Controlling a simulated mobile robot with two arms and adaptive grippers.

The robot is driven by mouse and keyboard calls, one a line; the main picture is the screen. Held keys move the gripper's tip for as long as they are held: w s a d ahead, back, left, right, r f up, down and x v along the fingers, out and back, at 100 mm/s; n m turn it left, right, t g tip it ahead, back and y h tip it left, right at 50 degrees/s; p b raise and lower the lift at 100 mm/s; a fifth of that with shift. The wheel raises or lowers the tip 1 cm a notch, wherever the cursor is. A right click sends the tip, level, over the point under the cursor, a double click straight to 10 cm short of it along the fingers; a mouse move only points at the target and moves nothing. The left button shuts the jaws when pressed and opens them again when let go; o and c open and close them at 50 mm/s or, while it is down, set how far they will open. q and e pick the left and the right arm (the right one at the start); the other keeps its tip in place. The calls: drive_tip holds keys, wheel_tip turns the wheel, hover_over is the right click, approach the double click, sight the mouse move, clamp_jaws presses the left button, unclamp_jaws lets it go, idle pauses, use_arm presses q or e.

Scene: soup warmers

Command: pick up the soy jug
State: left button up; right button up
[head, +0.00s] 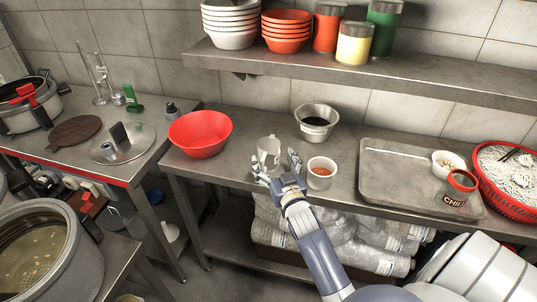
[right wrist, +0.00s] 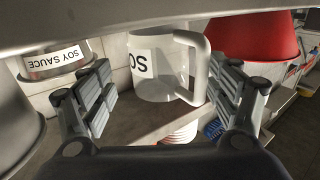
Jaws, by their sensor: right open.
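The soy jug (head: 268,152) is a small white jug near the front edge of the metal counter. In the right wrist view the jug (right wrist: 160,65) shows a handle on its right side and a partly readable dark-lettered label. My right gripper (head: 277,170) is open just in front of the jug. In the right wrist view its two fingers (right wrist: 165,95) stand on either side, with the jug showing in the gap; I cannot tell whether either finger touches it. My left gripper is not in view.
A white cup of red contents (head: 321,174) stands close to the right of the gripper. A metal bowl of dark liquid (head: 315,121), labelled soy sauce, is behind. A red bowl (head: 200,133) is left; a metal tray (head: 385,187) is right. A shelf (head: 400,75) hangs above.

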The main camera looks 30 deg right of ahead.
sight(272, 158)
drive_tip(key=x, duration=0.2)
drive_tip(key=shift+w+d, duration=0.1)
drive_tip(key=shift+w, duration=0.2)
drive_tip(key=shift+w+d, duration=0.1)
drive_tip(key=shift+w, duration=0.25)
drive_tip(key=c, duration=1.3)
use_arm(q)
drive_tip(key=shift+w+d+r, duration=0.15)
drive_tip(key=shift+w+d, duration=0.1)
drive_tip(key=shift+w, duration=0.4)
use_arm(e)
drive_tip(key=shift+c, duration=0.3)
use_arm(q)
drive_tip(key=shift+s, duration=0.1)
